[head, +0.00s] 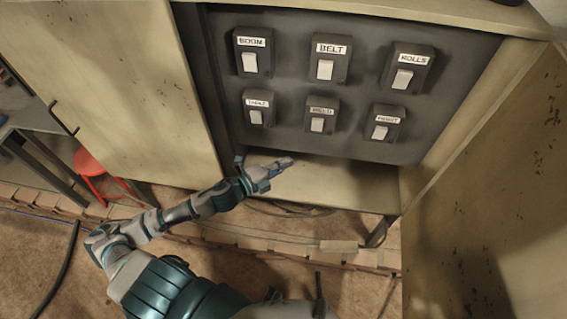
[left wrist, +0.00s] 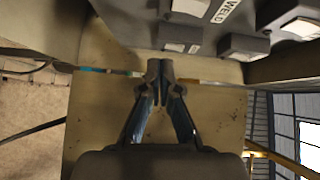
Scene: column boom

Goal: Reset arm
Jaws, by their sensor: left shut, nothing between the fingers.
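My left gripper (head: 280,165) is shut and empty, in front of the lower edge of the dark switch panel (head: 290,88) in an open cabinet. In the left wrist view its two fingers (left wrist: 160,68) meet at the tips, with the switches beyond and above them. My left arm reaches up to it from the bottom left of the head view. The panel carries two rows of switches with white rockers, the upper ones labelled BOOM (head: 251,53), BELT (head: 328,60) and ROLLS (head: 406,68). My right gripper is not in view.
The cabinet's left door (head: 120,80) and right door (head: 490,210) stand open on either side of the panel. A bare cabinet floor (head: 345,185) lies below it. A red stool (head: 90,162) stands at the left. A block (head: 338,246) lies below the cabinet.

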